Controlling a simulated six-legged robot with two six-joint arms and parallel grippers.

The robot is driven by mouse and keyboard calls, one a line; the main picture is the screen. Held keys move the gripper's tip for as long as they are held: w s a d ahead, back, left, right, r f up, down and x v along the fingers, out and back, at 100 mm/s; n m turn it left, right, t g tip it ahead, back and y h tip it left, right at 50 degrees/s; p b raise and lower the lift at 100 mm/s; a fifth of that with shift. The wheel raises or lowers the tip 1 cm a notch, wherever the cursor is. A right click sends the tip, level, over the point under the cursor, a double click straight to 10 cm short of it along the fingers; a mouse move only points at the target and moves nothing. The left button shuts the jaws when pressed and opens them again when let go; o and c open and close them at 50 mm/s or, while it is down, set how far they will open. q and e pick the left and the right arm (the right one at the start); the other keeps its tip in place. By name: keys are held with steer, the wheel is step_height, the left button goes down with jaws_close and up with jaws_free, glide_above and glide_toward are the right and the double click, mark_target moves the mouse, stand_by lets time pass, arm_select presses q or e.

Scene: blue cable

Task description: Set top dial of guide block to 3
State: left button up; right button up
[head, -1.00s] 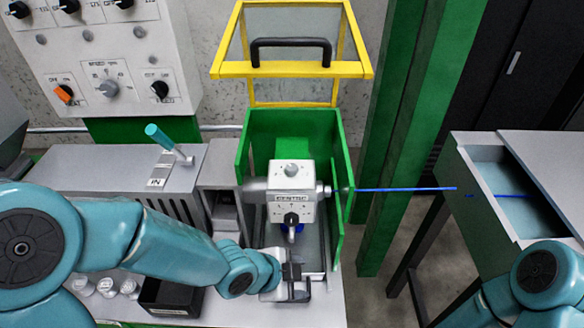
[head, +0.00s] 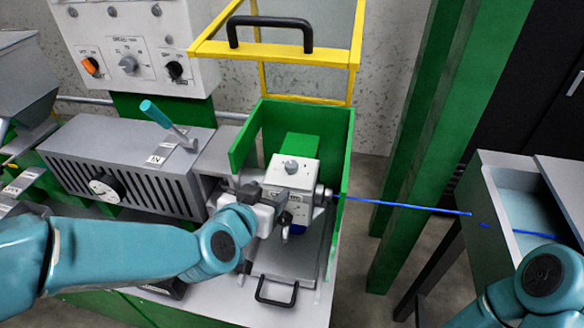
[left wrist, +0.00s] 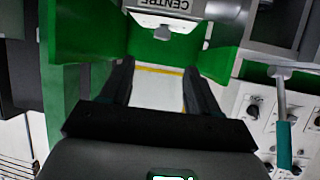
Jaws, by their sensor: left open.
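The guide block (head: 306,176) is a light box inside the green enclosure, with a grey top dial (head: 291,166) on its upper face. Its setting is too small to read. The "CENTRE" label of the block (left wrist: 172,5) shows upside down in the left wrist view, with the grey knob (left wrist: 162,32) just beyond the fingertips. My left gripper (head: 268,193) is open and empty at the front left of the block, partly hiding its front face and front dial. Its two dark fingers (left wrist: 158,78) also show in the wrist view, apart from the knob. My right gripper is out of view.
The green enclosure (head: 343,140) walls the block at the back and right, under a raised yellow-framed guard (head: 270,52). A blue cable (head: 400,205) runs right to a grey trough (head: 500,215). A teal-handled lever (head: 165,120) stands left.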

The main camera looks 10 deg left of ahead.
arm_select(q)
glide_toward(290, 165)
steer(key=x, duration=0.8)
steer(key=shift+w+d+f, duration=0.1)
steer(key=shift+w+f, duration=0.1)
steer(key=shift+w, duration=0.15)
